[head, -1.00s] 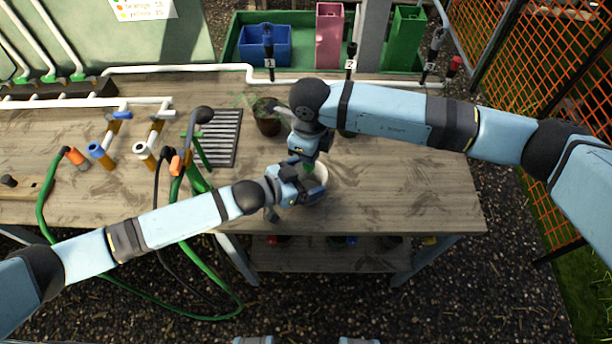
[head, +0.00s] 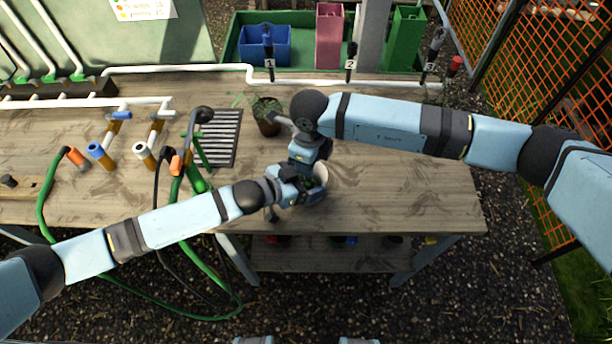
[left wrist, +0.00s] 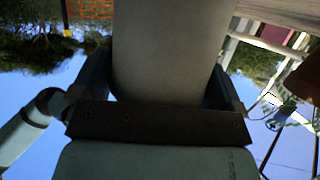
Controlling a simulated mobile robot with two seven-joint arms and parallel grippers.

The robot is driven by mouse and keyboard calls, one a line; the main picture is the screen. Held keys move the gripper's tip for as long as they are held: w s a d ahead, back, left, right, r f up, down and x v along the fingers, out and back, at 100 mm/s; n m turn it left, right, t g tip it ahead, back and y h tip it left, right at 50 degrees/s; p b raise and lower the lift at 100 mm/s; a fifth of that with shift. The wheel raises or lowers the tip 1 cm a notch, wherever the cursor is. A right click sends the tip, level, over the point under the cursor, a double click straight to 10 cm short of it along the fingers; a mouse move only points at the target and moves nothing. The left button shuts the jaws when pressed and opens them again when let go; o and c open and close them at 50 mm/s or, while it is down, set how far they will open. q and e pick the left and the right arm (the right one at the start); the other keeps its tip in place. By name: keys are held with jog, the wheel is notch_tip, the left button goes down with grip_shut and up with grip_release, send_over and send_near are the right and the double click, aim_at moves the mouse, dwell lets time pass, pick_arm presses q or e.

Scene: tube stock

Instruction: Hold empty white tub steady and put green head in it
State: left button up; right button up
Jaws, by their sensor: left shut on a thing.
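The white tub (head: 321,174) is near the front middle of the bench, mostly hidden by my grippers in the head view. My left gripper (head: 303,186) is shut on it. In the left wrist view the tub's pale wall (left wrist: 165,50) fills the middle, between my left gripper's two fingers (left wrist: 160,85). My right gripper (head: 307,165) is close above the tub, beside the left one. Its fingers are hidden, so I cannot tell whether it is open or shut. I cannot make out the green head clearly now.
A brown pot with a plant (head: 267,120) stands behind my grippers, beside a slatted grey grate (head: 220,138). Green hoses and upright pipe fittings (head: 145,155) crowd the left of the bench. The right part of the wooden bench (head: 420,195) is clear.

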jog(key=shift+r, duration=0.15)
notch_tip(320, 180, up, 12)
dwell(0.4)
pick_arm(q)
jog(key=o, duration=0.6)
jog(key=v, duration=1.2)
